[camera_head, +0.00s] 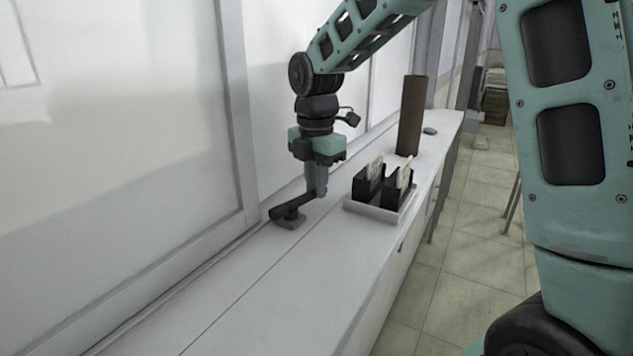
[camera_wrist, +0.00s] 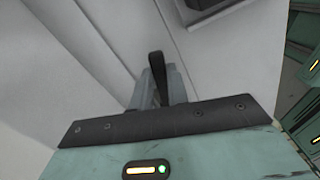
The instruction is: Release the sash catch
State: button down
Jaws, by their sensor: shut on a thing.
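The sash catch (camera_head: 289,211) is a dark lever on a small grey base, on the white sill beside the window frame. Its lever slants up to the right from the base. My gripper (camera_head: 317,192) points down and is shut on the raised right end of the lever. In the wrist view the black lever (camera_wrist: 156,62) stands out between the grey fingers of my gripper (camera_wrist: 160,84). The catch's base is not clear in that view.
A light tray (camera_head: 378,211) with two black holders (camera_head: 368,183) of pale cards stands just right of my gripper. Behind it are a tall brown cylinder (camera_head: 411,116) and a small grey object (camera_head: 430,131). The near sill (camera_head: 300,285) is clear.

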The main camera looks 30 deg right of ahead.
jog(key=c, duration=1.4)
grip_release()
jog(key=shift+o, duration=0.2)
notch_tip(320, 180, up, 18)
jog(key=b, duration=0.3)
jog(key=shift+f+b, duration=0.25)
jog(key=shift+b, duration=0.1)
